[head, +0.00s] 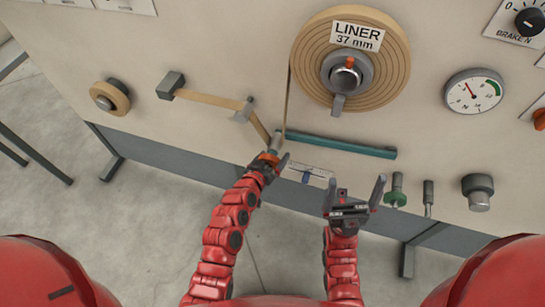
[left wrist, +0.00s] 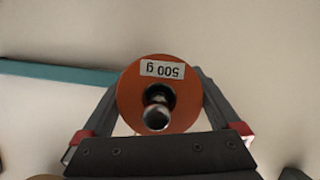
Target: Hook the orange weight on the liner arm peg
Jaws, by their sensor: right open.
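The orange weight (left wrist: 131,98) is a disc with an upside-down "500 g" label in the left wrist view. In the head view it is a small orange patch (head: 268,158). My left gripper (left wrist: 160,90) is shut on it, one finger at each side. A shiny round metal end (left wrist: 156,116) shows at the disc's middle; I cannot tell if it is the peg or part of the weight. In the head view my left gripper (head: 272,163) is close below a grey cylinder (head: 276,141) at the tan strip's lower end. My right gripper (head: 355,196) is open and empty.
The large liner roll (head: 309,35) is above, with a tan strip (head: 210,98) at left. A teal bar (head: 340,146) runs right of my left gripper. A dial (head: 473,92) is at right.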

